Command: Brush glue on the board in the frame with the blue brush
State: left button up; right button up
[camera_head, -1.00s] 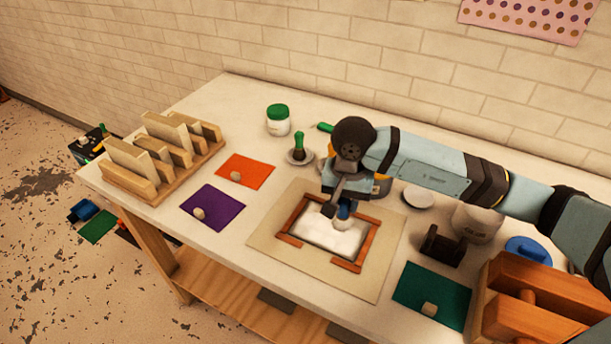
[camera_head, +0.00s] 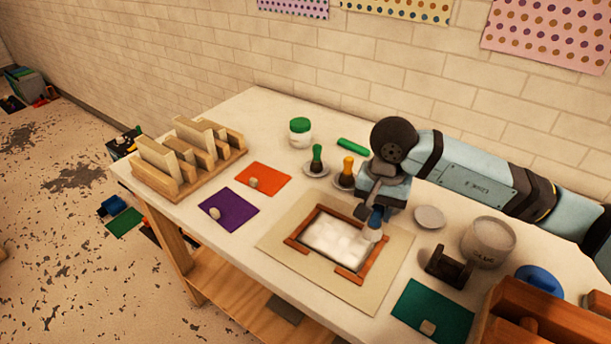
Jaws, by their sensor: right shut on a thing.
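The board (camera_head: 334,238) lies inside a brown wooden frame (camera_head: 296,246) on a beige mat (camera_head: 381,294); its face looks white. My right gripper (camera_head: 378,212) is shut on the blue brush (camera_head: 376,217), held upright with the bristles down at the frame's upper right corner. Whether the bristles touch the board or the frame I cannot tell. The glue pot (camera_head: 488,243), a grey-white tub, stands right of the gripper. My left gripper is not in view.
Green-handled (camera_head: 317,158) and yellow-handled (camera_head: 347,171) tools stand on small dishes behind the frame. Orange (camera_head: 270,181), purple (camera_head: 236,211) and green (camera_head: 440,311) sheets lie around it. A dark holder (camera_head: 449,268) and a wooden press (camera_head: 545,325) stand at right. A wooden rack (camera_head: 194,174) stands at left.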

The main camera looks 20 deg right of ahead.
jog(key=shift+r+p, duration=0.5)
jog(key=shift+r, duration=1.2)
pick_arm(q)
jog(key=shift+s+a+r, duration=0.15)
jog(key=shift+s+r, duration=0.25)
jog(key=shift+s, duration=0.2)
pick_arm(e)
jog(key=shift+d+r, duration=0.1)
jog(key=shift+r, duration=0.05)
